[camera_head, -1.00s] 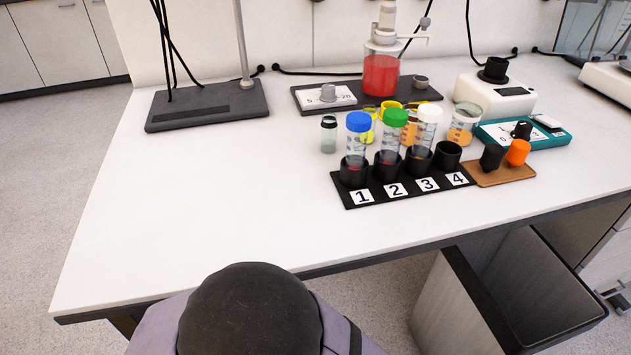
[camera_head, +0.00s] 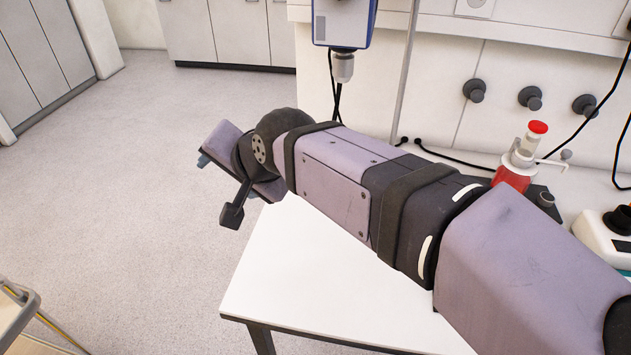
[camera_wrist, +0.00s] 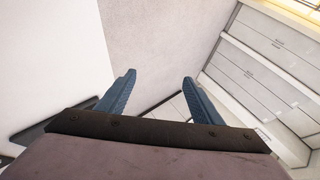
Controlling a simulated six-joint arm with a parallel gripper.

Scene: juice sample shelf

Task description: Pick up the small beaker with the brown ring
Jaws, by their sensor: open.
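My gripper shows in the wrist view (camera_wrist: 159,85), with its two blue fingers apart and nothing between them. In that view it points past the table edge toward the floor and cabinets. No beaker with a brown ring shows in either current view. My arm covers much of the table in the head view.
The white table (camera_head: 290,265) has a bare front left corner. A red-filled dispenser bottle (camera_head: 512,175) stands at the back right, beside a white device (camera_head: 600,235). A blue-framed instrument (camera_head: 343,22) hangs at the back. Open floor (camera_head: 130,190) lies to the left.

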